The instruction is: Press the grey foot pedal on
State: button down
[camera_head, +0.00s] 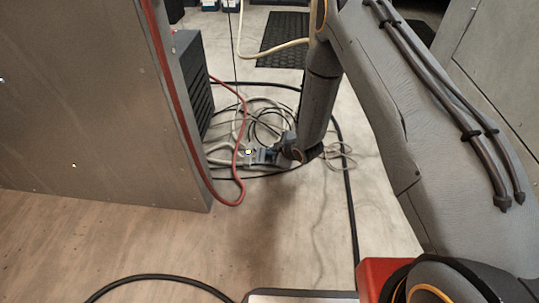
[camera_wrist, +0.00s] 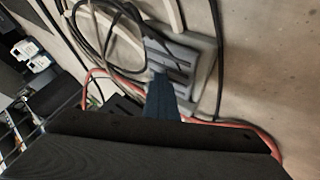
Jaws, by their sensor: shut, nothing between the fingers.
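The grey foot pedal (camera_wrist: 205,72) lies on the floor in the wrist view, a light grey base with a darker ribbed top. In the head view, the pedal (camera_head: 248,153) is small and partly hidden by my gripper, with a small yellowish spot by it. My gripper (camera_wrist: 158,72) is shut and empty, its dark blue fingers reaching over the pedal's near left part. In the head view my gripper (camera_head: 260,156) is low, close to the floor at the pedal. I cannot tell whether the fingertips touch it or whether it is pressed down.
Black and pale cables (camera_head: 265,120) lie coiled around the pedal. A red hose (camera_head: 241,150) loops down beside a large grey metal panel (camera_head: 90,100) on the left. A dark ribbed box (camera_head: 195,85) stands behind the panel. Open floor (camera_head: 310,220) lies in front.

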jog(key=shift+r+p, duration=2)
jog(key=shift+r, duration=0.85)
jog(key=shift+r, duration=0.15)
notch_tip(320, 180, up, 14)
jog(key=m+h+p, duration=0.2)
send_over(271, 157)
jog(key=s+a, duration=0.2)
jog(key=s+r+m+g+h+p, duration=0.1)
jog(key=s+r+m, duration=0.1)
jog(key=s+r, duration=0.45)
jog(key=s+r+m+g+h, duration=0.15)
jog(key=s+r, duration=0.25)
jog(key=r, duration=0.5)
jog(key=s+d+r+m+g+p, duration=0.1)
jog(key=s+r+m+g, duration=0.1)
jog(key=s+r, duration=0.65)
jog(key=s+d+r+m+g+p, duration=0.1)
jog(key=s+d+r, duration=0.15)
jog(key=s, duration=1.05)
jog(key=s+d+r+m+g+p, duration=0.1)
jog(key=s+r+m+g, duration=0.1)
jog(key=s+r, duration=0.65)
jog(key=s+d+r+m+p, duration=0.1)
jog(key=d+r+m+p, duration=0.2)
jog(key=d+r+p, duration=0.7)
jog(key=s+d+r+m+h+p, duration=0.1)
jog(key=d+r+m+p, duration=0.2)
jog(key=d+r+p, duration=0.7)
notch_tip(271, 157, up, 6)
jog(key=p, duration=1.8)
